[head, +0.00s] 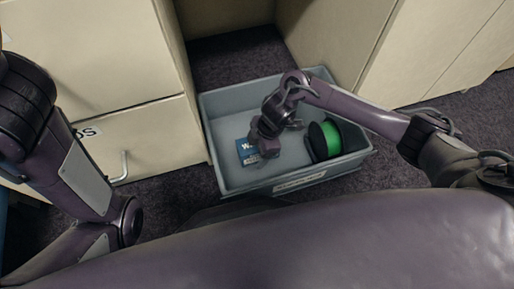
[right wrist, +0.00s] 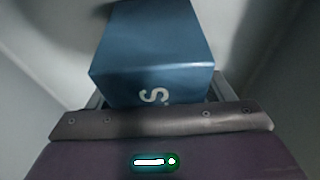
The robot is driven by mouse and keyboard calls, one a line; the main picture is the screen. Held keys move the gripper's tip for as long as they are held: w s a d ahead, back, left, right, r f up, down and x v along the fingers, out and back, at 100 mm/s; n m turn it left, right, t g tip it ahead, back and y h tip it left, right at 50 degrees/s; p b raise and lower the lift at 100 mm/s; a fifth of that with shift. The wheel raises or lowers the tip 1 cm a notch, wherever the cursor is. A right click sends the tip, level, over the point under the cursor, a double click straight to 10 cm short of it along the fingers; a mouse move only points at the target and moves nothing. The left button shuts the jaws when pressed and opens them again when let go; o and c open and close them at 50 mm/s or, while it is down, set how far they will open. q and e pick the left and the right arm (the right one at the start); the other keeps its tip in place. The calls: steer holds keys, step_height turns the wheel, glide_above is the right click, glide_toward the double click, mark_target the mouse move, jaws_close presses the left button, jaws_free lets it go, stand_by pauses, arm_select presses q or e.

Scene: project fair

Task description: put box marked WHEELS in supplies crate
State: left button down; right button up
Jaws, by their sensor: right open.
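The blue box (head: 242,147) lies inside the grey supplies crate (head: 272,189), on its floor left of centre. A white W shows on it in the head view; the rest of its word is hidden by my gripper. In the right wrist view the blue box (right wrist: 152,50) shows close up, with a white S near the gripper. My right gripper (head: 262,150) is open, low inside the crate, right at the box. Whether its fingers touch the box is not clear. My left arm is at the left, with its gripper out of view.
A spool with green filament (head: 325,139) lies in the crate's right part. Beige cabinets (head: 95,60) stand left of the crate, and another beige panel (head: 345,35) stands behind and right. Dark carpet (head: 165,200) lies around the crate. The crate's floor behind the box is clear.

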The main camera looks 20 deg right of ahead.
steer(key=p+v, duration=0.7)
steer(key=v, duration=0.4)
steer(key=shift+r+p, duration=0.15)
steer(key=shift+p, duration=0.15)
steer(key=shift+d+r, duration=0.15)
steer(key=shift+r, duration=0.35)
